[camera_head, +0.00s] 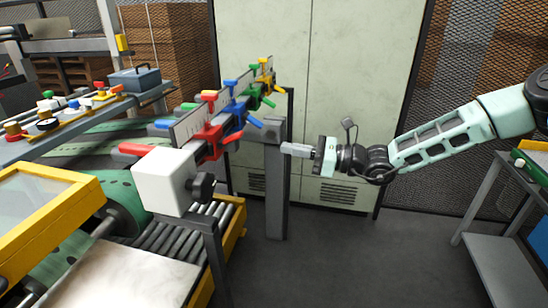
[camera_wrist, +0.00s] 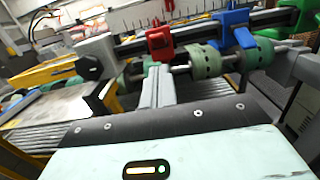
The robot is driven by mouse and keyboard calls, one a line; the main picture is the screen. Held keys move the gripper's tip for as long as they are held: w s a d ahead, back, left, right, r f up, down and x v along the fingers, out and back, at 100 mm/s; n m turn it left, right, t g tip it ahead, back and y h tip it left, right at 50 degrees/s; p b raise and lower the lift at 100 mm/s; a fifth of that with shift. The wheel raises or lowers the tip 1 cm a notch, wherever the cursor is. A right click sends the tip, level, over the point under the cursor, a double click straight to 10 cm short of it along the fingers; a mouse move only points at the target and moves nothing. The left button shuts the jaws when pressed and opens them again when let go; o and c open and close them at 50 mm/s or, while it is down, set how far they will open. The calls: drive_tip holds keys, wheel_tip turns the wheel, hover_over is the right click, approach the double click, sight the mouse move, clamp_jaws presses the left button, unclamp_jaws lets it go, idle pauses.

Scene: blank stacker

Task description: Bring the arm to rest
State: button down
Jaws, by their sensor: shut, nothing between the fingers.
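My gripper (camera_head: 286,149) is at the centre of the head view, at the end of my pale green arm, which reaches in from the right. Its grey fingers point left and are shut with nothing between them. In the head view the fingertips are close to the grey post at the end of the stacker's bar. The wrist view also shows my shut gripper (camera_wrist: 157,72), pointing toward the stacker. The red clamp (camera_head: 207,137) and the blue clamp (camera_head: 238,112) sit on the bar, apart from the fingers as far as I can tell.
A white block (camera_head: 163,181) with a black knob ends the bar at the near side. A roller conveyor (camera_head: 185,235) and a yellow-framed panel (camera_head: 45,205) stand at left. A pale cabinet (camera_head: 330,60) stands behind. A grey cart (camera_head: 495,205) is at right. The floor between is clear.

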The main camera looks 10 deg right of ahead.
drive_tip(key=shift+s+d+r, duration=0.15)
drive_tip(key=shift+s+d, duration=0.1)
drive_tip(key=shift+d, duration=0.4)
drive_tip(key=s+a+f+n+g+h+b, duration=0.1)
drive_tip(key=s+a+f+n+g+h, duration=0.15)
drive_tip(key=s+n, duration=0.35)
drive_tip(key=s+a+f+n+g+h, duration=0.1)
drive_tip(key=s+a+n+g+h, duration=0.2)
drive_tip(key=s, duration=0.5)
drive_tip(key=s+a+f+n+g+h+b, duration=0.1)
drive_tip(key=s+a+n+g, duration=0.35)
drive_tip(key=s, duration=0.25)
drive_tip(key=s+d+n+t+h+b, duration=0.2)
drive_tip(key=s+d+n+t+h, duration=0.1)
drive_tip(key=s+d+n+h, duration=0.7)
drive_tip(key=s+d+n, duration=0.2)
drive_tip(key=s+n, duration=0.2)
drive_tip(key=n, duration=0.2)
drive_tip(key=shift+s+f+t, duration=0.2)
drive_tip(key=shift+s+t, duration=0.05)
drive_tip(key=shift+t, duration=0.05)
